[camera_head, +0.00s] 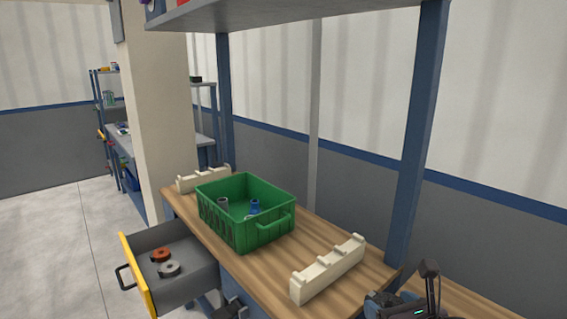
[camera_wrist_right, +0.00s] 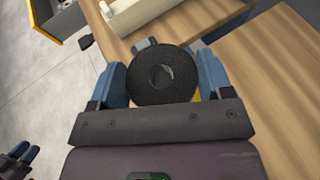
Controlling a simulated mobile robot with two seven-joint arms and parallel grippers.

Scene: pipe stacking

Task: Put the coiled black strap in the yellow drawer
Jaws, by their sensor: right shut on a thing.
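In the head view my right gripper (camera_head: 387,302) is at the bottom right, and I cannot make out the strap there. The yellow drawer (camera_head: 138,276) is pulled open at the lower left, grey inside with a yellow front. My left gripper (camera_wrist_right: 22,154) shows small at the lower left of the right wrist view; its opening is unclear.
An orange roll (camera_head: 160,255) and a grey roll (camera_head: 169,269) lie in the drawer. A green crate (camera_head: 262,236) with pipe pieces stands on the workbench (camera_head: 262,268), between two cream racks (camera_head: 327,270) (camera_head: 203,179). A blue post (camera_head: 417,130) rises behind the bench.

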